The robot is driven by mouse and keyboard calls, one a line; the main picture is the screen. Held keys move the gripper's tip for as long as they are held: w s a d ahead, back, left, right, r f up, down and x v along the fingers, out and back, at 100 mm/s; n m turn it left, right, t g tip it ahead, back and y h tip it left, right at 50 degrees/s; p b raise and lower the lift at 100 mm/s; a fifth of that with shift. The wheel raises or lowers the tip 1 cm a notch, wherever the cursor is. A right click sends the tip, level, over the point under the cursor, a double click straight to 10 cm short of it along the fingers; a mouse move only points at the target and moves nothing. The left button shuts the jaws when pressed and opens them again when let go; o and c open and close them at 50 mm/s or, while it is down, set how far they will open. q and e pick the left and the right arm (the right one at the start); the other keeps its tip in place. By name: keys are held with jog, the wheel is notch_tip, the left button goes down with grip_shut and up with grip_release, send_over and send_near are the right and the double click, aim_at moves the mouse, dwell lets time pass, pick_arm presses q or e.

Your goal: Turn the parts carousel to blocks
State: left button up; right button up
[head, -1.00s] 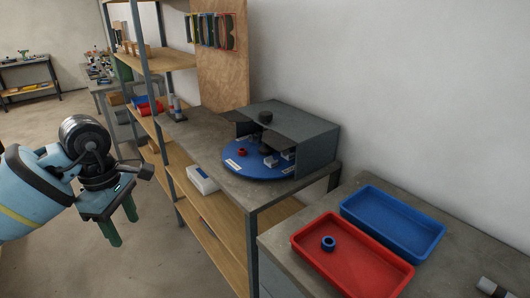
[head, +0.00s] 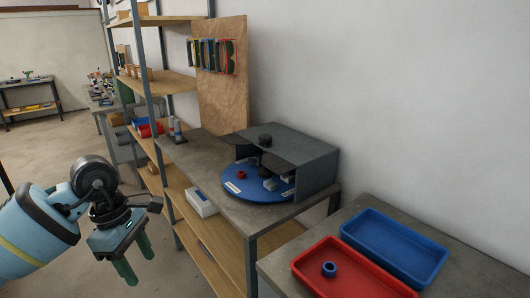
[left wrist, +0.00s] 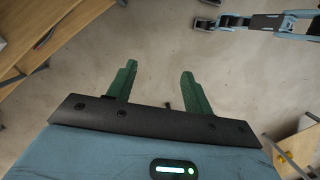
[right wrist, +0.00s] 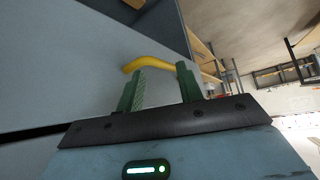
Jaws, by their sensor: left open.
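The parts carousel is a blue round disc (head: 246,191) on the grey bench, partly under a dark grey cover (head: 316,168). A red ring (head: 241,174) and small grey-white blocks (head: 270,184) sit on it, with white labels near its rim. The cover hides the disc's rear part. My left gripper (head: 136,262) is open and empty, left of the bench and well apart from the carousel; its spread green fingers also show in the left wrist view (left wrist: 158,72). My right gripper (right wrist: 160,70) is open, seen only in the right wrist view.
A red tray (head: 350,280) holding a blue ring and a blue tray (head: 395,245) lie on the near bench. A shelf rack (head: 150,85) stands behind my left gripper. A yellow curved handle (right wrist: 150,64) is close beyond my right fingers. Open floor lies at left.

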pick_arm(q)
jog(key=s+d+f+n+t+h, duration=0.2)
jog(key=s+d+n+h, duration=0.2)
jog(key=d+n+h, duration=0.5)
jog(key=s+d+f+n+t+h, duration=0.25)
jog(key=s+d+n+h, duration=0.25)
jog(key=d+n+h, duration=0.5)
jog(key=s+a+f+n+t+y, duration=0.1)
jog(key=a+f+n+t+y, duration=0.45)
jog(key=n, duration=0.65)
jog(key=s+a+f+n+t+y, duration=0.1)
jog(key=a+f+n+t+y, duration=0.1)
jog(key=f+n+t+y, duration=0.75)
jog(key=s+a+f+n+g+y, duration=0.2)
jog(key=s+f+n+g, duration=0.3)
jog(key=s, duration=0.4)
jog(key=s+a+f+n+g+y, duration=0.2)
jog(key=s+a+f+n+g, duration=0.2)
jog(key=s+f+n, duration=0.3)
notch_tip(320, 180, down, 4)
jog(key=shift+s+a+r+g, duration=0.2)
jog(key=shift+s+g, duration=0.35)
jog(key=shift+s, duration=0.5)
jog(key=shift+s+f+n, duration=0.1)
jog(key=shift+s+n, duration=0.2)
jog(key=shift+n, duration=0.05)
jog(key=c, duration=0.3)
